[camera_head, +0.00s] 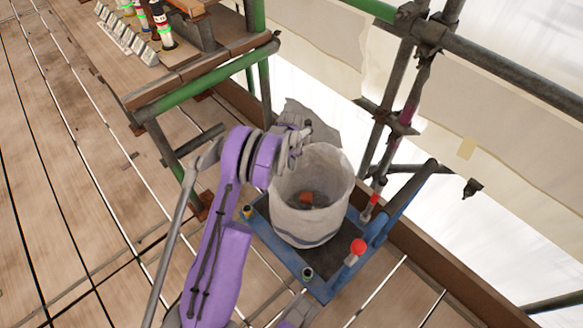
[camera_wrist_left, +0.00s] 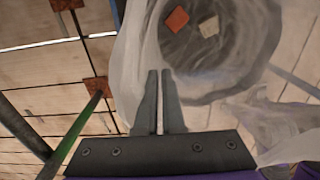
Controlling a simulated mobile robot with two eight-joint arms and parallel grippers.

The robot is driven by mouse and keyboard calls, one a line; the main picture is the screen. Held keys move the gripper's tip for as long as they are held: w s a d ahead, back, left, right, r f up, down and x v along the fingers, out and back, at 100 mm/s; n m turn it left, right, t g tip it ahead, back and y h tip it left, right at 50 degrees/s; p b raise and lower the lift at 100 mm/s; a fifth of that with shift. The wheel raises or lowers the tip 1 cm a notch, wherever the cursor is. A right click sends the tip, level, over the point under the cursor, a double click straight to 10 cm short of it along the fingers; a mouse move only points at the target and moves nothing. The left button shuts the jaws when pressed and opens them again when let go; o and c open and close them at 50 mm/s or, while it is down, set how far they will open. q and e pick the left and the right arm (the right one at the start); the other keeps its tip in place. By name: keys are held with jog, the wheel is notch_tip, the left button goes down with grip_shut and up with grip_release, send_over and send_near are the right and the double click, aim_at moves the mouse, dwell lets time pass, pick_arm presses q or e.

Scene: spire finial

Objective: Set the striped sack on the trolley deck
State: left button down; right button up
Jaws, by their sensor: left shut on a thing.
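The striped sack (camera_head: 322,222) is an open, upright, off-white bag with a blue-grey stripe low on its side. A reddish block and a paler piece lie inside it; both also show in the wrist view, in the sack (camera_wrist_left: 262,62). The sack stands over the dark deck of the blue trolley (camera_head: 283,252), within its frame. I cannot tell whether its base touches the deck. My left gripper (camera_head: 303,135) is at the sack's far left rim, shut on the sack's cloth. Its fingers (camera_wrist_left: 160,75) are close together in the wrist view.
A green scaffold rail (camera_head: 205,80) stands at the left. Several bottles (camera_head: 160,25) stand on a bench at top left. Plank floor (camera_head: 60,220) is clear at left.

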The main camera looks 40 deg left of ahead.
pick_arm(q)
jog(key=shift+f, duration=0.65)
jog(key=shift+f, duration=0.2)
jog(key=c, duration=1)
grip_release()
jog(key=shift+r, duration=0.1)
